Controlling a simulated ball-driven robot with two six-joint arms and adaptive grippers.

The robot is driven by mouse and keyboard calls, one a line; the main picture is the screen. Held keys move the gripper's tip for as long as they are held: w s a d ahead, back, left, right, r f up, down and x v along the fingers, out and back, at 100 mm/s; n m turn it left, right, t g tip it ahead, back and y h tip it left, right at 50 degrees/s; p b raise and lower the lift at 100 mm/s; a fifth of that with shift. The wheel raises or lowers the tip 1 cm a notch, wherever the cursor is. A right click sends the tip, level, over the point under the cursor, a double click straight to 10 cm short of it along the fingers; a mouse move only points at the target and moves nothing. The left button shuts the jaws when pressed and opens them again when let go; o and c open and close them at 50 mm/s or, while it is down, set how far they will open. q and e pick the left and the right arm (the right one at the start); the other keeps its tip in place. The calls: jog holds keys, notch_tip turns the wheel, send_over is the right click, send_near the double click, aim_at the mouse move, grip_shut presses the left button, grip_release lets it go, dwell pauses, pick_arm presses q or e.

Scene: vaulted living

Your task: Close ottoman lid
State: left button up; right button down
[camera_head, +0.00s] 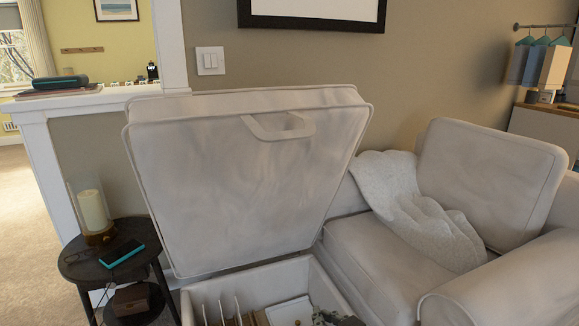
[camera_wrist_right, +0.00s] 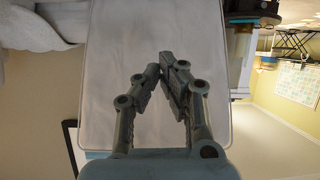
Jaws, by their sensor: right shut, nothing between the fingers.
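The ottoman lid (camera_head: 240,180) is a pale padded panel standing raised and tilted back above its box in the head view. A loop handle (camera_head: 265,133) sits near its upper edge. The ottoman box (camera_head: 330,290) is open below it, with upright dividers and small items inside. In the right wrist view the pale lid (camera_wrist_right: 115,50) lies behind my right gripper (camera_wrist_right: 164,70). The gripper's fingertips are together and hold nothing. I cannot tell whether they touch the lid. Neither gripper shows in the head view.
A pale armchair (camera_head: 355,258) with a throw blanket (camera_head: 415,205) stands right of the ottoman. A round dark side table (camera_head: 85,268) with a candle holder (camera_head: 94,212) and a phone-like device (camera_head: 122,252) stands close on the left. The wall is behind the lid.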

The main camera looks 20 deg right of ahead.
jog(key=w+a+r+m+t+p, duration=0.1)
jog(key=w+r+t+p, duration=0.25)
jog(key=r, duration=1.55)
jog(key=w+a+r+t+p, duration=0.1)
jog(key=w+r+t+p, duration=0.25)
jog(key=r, duration=1.45)
jog(key=shift+g+h, duration=0.3)
jog(key=w, duration=0.3)
jog(key=w+f+p, duration=0.1)
jog(key=w, duration=0.2)
jog(key=w+p, duration=0.1)
jog(key=w, duration=0.2)
jog(key=shift+w+d+f, duration=0.1)
jog(key=shift+d+f, duration=0.05)
jog(key=shift+d, duration=0.15)
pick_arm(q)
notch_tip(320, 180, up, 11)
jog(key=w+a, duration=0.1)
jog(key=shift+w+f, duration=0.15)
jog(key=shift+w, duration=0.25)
pick_arm(e)
jog(key=shift+s+f, duration=0.45)
jog(key=shift+s, duration=0.05)
